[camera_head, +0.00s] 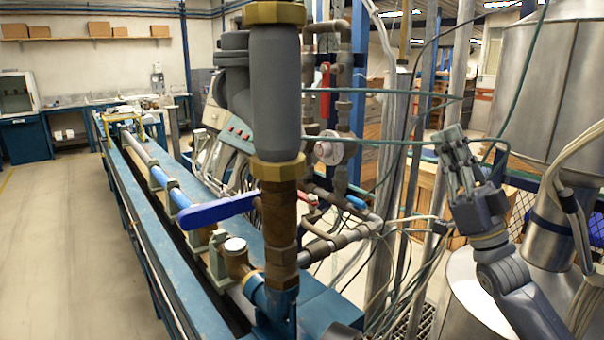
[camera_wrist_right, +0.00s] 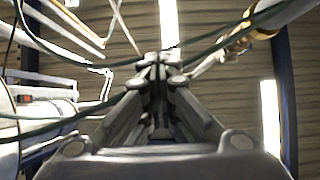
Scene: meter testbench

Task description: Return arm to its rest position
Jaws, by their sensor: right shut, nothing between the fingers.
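My right gripper (camera_head: 452,140) is raised at the right of the head view, with its fingers pointing up. It is shut and empty. In the right wrist view its closed fingers (camera_wrist_right: 160,62) point toward the ceiling. Thin green cables pass close to the fingertips in both views; I cannot tell whether they touch. The blue lever handle (camera_head: 215,210) on the vertical pipe stands to the left of the gripper, well apart from it. My left gripper is not in view.
A thick grey and brass pipe (camera_head: 274,90) stands in the middle foreground. The long blue testbench (camera_head: 140,220) runs to the back left. A large metal tank (camera_head: 550,80) stands close to the right of my arm. The floor (camera_head: 60,240) at the left is clear.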

